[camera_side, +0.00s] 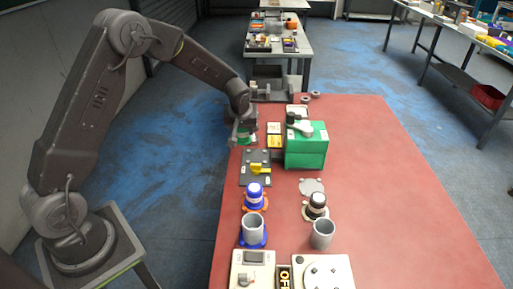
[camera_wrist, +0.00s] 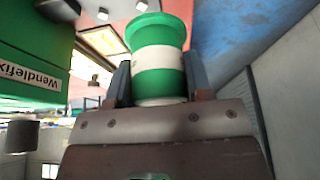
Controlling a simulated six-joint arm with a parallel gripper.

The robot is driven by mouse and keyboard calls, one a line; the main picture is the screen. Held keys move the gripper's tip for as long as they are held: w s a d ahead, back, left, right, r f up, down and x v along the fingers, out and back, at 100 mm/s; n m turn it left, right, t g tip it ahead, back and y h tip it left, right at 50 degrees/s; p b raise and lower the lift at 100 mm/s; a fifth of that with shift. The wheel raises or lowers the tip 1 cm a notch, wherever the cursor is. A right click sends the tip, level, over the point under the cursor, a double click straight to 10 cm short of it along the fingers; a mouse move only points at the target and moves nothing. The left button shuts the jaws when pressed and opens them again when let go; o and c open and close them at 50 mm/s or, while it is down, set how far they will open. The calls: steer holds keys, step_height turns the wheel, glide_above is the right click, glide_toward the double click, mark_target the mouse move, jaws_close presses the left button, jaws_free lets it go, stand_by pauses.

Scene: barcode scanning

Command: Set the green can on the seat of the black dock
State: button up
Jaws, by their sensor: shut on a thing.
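The green can (camera_wrist: 158,78) has a white band and a wide green rim. It sits between the two fingers of my gripper (camera_wrist: 158,72), which is shut on it. In the side view my gripper (camera_side: 243,125) is at the left edge of the red table, with a bit of the green can (camera_side: 246,139) showing below it. A dark plate (camera_side: 246,158) with a yellow piece on it lies just nearer the camera; I cannot tell for sure whether it is the black dock. The can's lower end is partly hidden by my gripper in the wrist view.
A green box (camera_side: 306,157) stands right of my gripper, with a grey part on top. Nearer are a blue can (camera_side: 254,195), a black-and-white can (camera_side: 316,205), a grey disc (camera_side: 311,186) and two grey cups (camera_side: 253,230). The table's right side (camera_side: 400,200) is clear.

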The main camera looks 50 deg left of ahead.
steer(key=w+d+f, duration=0.2)
steer(key=d, duration=0.1)
steer(key=shift+w+d+f, duration=0.3)
steer(key=shift+w+f, duration=0.1)
steer(key=shift+f, duration=1.95)
steer(key=shift+f, duration=0.1)
steer(key=o, duration=1)
